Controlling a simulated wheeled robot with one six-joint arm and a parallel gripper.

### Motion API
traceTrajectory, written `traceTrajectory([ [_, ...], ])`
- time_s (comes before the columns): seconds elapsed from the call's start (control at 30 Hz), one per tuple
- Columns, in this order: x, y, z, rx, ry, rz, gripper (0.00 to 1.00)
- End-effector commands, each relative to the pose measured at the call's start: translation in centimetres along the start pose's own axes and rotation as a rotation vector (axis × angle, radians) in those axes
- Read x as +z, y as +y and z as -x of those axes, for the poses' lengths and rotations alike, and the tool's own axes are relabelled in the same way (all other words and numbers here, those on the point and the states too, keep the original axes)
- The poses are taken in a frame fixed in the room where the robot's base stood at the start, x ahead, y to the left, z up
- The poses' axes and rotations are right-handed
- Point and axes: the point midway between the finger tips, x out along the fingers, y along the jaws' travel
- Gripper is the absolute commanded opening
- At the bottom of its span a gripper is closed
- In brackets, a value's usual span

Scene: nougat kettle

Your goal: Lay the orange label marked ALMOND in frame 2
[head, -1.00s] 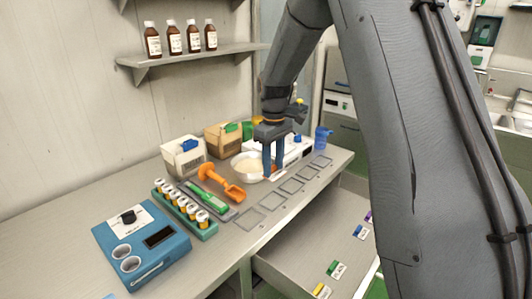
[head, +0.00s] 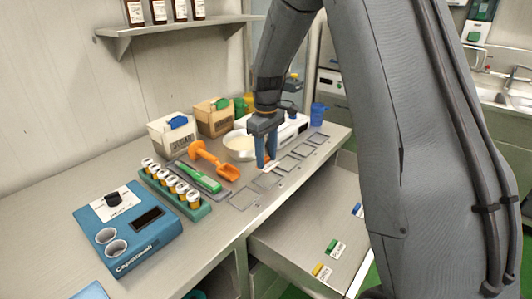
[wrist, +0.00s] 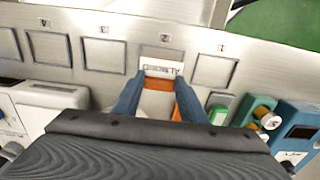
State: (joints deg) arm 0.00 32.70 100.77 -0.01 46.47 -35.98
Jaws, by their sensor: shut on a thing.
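My gripper (head: 266,164) is shut on the orange label (wrist: 158,84), which has a white face with dark lettering too small to read surely. The label also shows at the fingertips in the head view (head: 271,166). Frame 2 (wrist: 180,54) is a thin square outline on the counter, with its number on the side away from the gripper. In the wrist view the label overlaps the gripper-side part of frame 2. I cannot tell whether it touches the counter. Frame 2 shows just in front of the fingertips in the head view (head: 267,181).
Empty frame 1 (head: 243,199) and frame 3 (wrist: 104,53) flank frame 2. A white bowl (head: 238,146), an orange scoop (head: 228,170) and a green-handled tool (head: 199,177) stand close by. An open drawer (head: 300,232) holding several coloured labels juts out below the counter.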

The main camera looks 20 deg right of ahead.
Motion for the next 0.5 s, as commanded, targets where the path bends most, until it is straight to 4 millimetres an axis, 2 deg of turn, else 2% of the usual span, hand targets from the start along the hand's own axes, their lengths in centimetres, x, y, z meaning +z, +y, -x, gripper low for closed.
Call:
traceTrajectory([
  [0.2, 0.0, 0.0, -2.2, -0.001, -0.001, 0.0, 0.17],
  [0.5, 0.0, 0.0, -4.2, -0.001, -0.001, 0.0, 0.17],
])
